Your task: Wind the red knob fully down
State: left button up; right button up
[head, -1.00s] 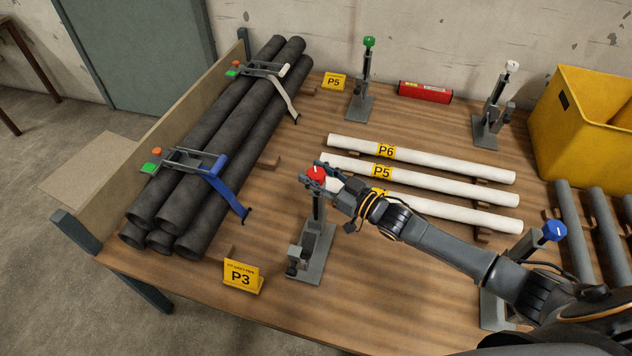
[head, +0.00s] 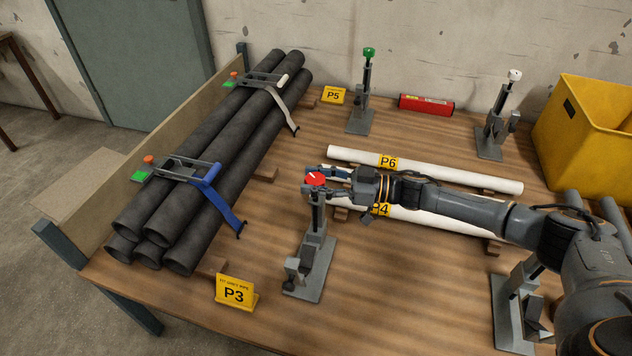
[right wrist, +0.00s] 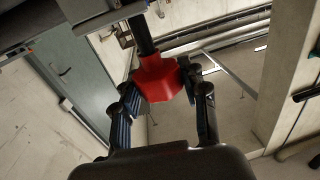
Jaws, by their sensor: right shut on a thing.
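The red knob (head: 316,179) tops an upright grey clamp stand (head: 312,262) near the middle of the table. My right gripper (head: 318,178) reaches in from the right at the knob's height, with its fingers on either side of it. In the right wrist view the red knob (right wrist: 158,78) sits between the two dark fingers, which are shut on it. A dark screw shaft (right wrist: 143,35) runs from the knob toward the stand. My left gripper is in neither view.
White pipes (head: 460,175) lie behind and under my right arm. A yellow P3 sign (head: 235,293) stands front left. Black pipes (head: 190,180) are strapped at the left. Stands with a green knob (head: 369,53) and a white knob (head: 515,75) are at the back. A yellow bin (head: 590,130) is at the right.

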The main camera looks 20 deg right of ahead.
jog(key=shift+r, duration=0.1)
jog(key=o, duration=1.2)
jog(key=shift+w+a, duration=0.1)
jog(key=shift+c, duration=0.2)
jog(key=v, duration=1.2)
